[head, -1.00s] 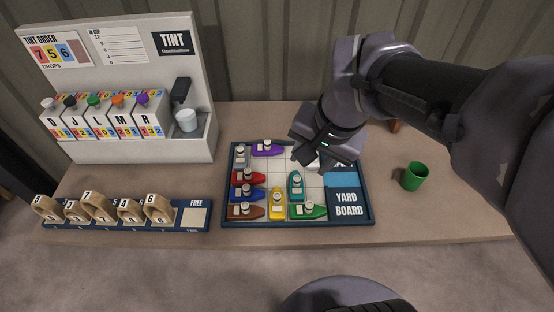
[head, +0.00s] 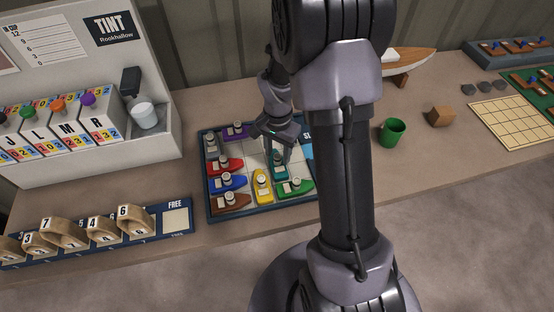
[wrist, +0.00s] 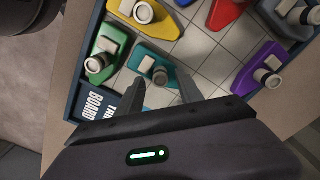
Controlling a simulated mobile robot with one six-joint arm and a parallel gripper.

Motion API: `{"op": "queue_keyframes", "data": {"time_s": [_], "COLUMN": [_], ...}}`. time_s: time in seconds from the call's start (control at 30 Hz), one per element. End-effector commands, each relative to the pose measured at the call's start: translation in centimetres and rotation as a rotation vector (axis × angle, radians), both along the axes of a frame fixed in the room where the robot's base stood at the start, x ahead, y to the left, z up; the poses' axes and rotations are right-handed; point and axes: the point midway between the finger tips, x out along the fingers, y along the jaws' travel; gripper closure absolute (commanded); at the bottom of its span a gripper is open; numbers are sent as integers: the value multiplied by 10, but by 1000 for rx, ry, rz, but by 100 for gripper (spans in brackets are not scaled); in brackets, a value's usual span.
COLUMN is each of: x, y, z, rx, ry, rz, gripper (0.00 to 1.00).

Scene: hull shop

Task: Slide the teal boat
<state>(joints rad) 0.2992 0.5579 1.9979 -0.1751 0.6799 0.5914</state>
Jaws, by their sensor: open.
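The teal boat (wrist: 147,58) has a pale cabin and round funnel. It sits on the yard board (wrist: 78,75), between the green boat (wrist: 106,47) and the purple boat (wrist: 262,62). In the head view the teal boat (head: 280,172) is partly hidden by my gripper (head: 278,146). My gripper (wrist: 159,82) is open and points down at it. In the wrist view its two fingers straddle the boat's near end. I cannot tell whether they touch it.
The yellow boat (head: 262,188), red boat (head: 225,166), blue boat (head: 229,183) and brown boat (head: 231,203) stand close by. Empty cells lie left of the teal boat. A green cup (head: 392,131) and a wooden block (head: 441,117) stand right of the board.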

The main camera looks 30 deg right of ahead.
Motion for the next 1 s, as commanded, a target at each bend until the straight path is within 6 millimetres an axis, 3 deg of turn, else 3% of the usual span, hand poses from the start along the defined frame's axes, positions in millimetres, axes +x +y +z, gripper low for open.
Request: {"op": "queue_keyframes", "data": {"time_s": [0.1, 0.4, 0.43, 0.63, 1.0], "x": [0, 0, 0, 0, 0], "y": [0, 0, 0, 0, 0], "z": [-16, -19, -18, -18, -18], "rx": [0, 0, 0, 0, 0], "ry": [0, 0, 0, 0, 0], "rz": [0, 0, 0, 0, 0], "gripper": [57, 57, 58, 98, 100]}}
